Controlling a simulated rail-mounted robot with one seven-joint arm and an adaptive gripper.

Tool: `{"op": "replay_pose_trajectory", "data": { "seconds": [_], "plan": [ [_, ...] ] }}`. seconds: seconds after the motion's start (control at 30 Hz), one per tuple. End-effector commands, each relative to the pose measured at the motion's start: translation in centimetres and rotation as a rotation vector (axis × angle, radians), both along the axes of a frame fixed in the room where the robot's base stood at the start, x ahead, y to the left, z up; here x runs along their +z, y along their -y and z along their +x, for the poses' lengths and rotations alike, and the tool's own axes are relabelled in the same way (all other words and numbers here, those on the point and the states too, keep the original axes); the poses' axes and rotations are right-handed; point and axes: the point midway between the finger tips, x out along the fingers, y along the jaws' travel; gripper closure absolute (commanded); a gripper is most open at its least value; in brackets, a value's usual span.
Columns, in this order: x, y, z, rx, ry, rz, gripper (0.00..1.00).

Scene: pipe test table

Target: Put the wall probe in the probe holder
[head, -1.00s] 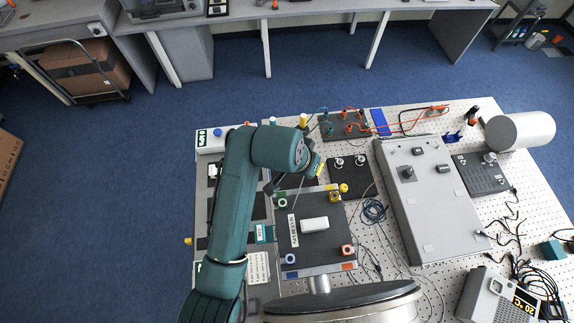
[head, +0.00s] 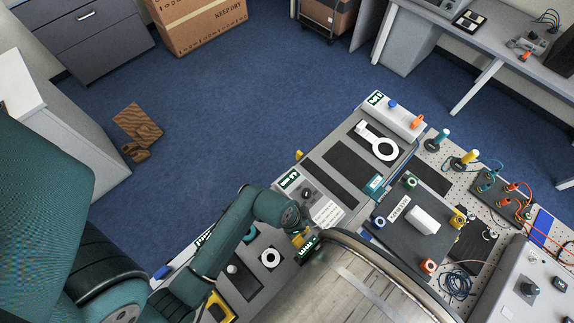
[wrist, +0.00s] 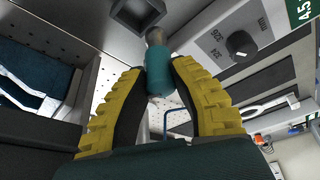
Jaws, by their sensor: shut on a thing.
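My gripper (wrist: 160,85) is shut on a teal cylinder with a greyish end, which I take as the wall probe (wrist: 161,82). It stands out between the yellow ribbed fingers, its grey end pointing away from me. In the head view my gripper (head: 299,238) is over the grey panel strip, partly hidden by my own body, and the probe cannot be made out. A grey square fitting with a dark recess (wrist: 137,12) lies just beyond the probe's tip in the wrist view. I cannot tell whether it is the probe holder, or whether they touch.
A grey box with a black knob (wrist: 241,45) is right of the probe in the wrist view. A teal-topped peg (head: 442,136) and a yellow-topped peg (head: 469,156) stand on the perforated table. A dark board with a white block (head: 424,219) is right of my gripper.

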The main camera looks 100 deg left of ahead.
Motion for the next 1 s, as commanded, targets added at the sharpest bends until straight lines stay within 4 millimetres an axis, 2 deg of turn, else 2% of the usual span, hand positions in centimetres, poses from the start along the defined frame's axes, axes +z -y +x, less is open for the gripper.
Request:
{"op": "replay_pose_trajectory", "data": {
  "seconds": [0.13,0.27,0.43,0.77,0.8,0.9,1.0],
  "plan": [
    [-0.7,1.4,-0.9,-0.016,-0.003,0.006,1.0],
    [-1.5,1.7,-1.1,-0.019,-0.005,0.005,1.0],
    [-3.6,1.7,-1.1,-0.019,-0.006,0.005,1.0],
    [-4.1,1.7,-1.1,-0.019,-0.005,0.005,1.0],
    [-4.2,1.7,-1.1,-0.019,-0.006,0.005,0.74],
    [-4.1,1.7,-1.1,-0.019,-0.006,0.005,0.55],
    [-4.1,1.7,-1.1,-0.019,-0.006,0.005,0.55]
  ]
}}
